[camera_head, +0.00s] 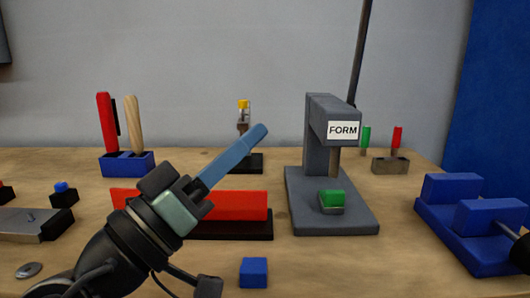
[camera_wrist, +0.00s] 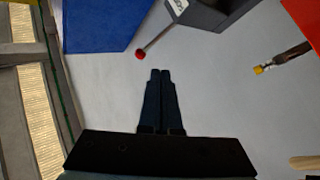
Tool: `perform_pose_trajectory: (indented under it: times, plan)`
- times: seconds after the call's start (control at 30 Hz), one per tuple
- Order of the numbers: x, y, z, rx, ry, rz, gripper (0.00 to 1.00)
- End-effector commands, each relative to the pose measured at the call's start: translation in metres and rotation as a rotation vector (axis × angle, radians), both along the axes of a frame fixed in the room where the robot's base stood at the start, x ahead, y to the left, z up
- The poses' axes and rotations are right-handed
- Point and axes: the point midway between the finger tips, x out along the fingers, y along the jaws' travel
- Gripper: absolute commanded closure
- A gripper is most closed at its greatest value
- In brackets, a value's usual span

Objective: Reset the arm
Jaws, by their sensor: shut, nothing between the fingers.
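My gripper (camera_head: 262,131) is raised above the table in the head view, pointing up and to the right. Its fingers are together with nothing between them. In the wrist view the closed fingertips (camera_wrist: 160,72) point toward the grey wall, clear of everything. My arm hides part of the table at the lower left and the left part of a red block (camera_head: 240,205) on a dark base.
A grey press marked FORM (camera_head: 312,165) stands right of my gripper, with a green block (camera_head: 331,199) on its base. A blue fixture (camera_head: 470,225) is at right. A blue holder (camera_head: 126,165) with tools stands back left. A blue cube (camera_head: 254,271) lies in front.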

Motion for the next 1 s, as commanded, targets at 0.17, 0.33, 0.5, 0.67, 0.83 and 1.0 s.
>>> perform_pose_trajectory:
  times: [0.17,0.33,0.5,0.67,0.83,1.0]
  plan:
    - [0.011,-0.02,0.012,0.137,-0.047,0.264,1.0]
    - [-0.001,-0.025,0.041,0.232,-0.165,0.534,1.0]
    - [-0.038,-0.026,0.08,0.28,-0.331,0.784,1.0]
    - [-0.088,-0.026,0.115,0.289,-0.494,0.987,1.0]
    - [-0.108,-0.024,0.168,0.288,-0.55,1.063,1.0]
    - [-0.107,-0.023,0.215,0.289,-0.547,1.063,1.0]
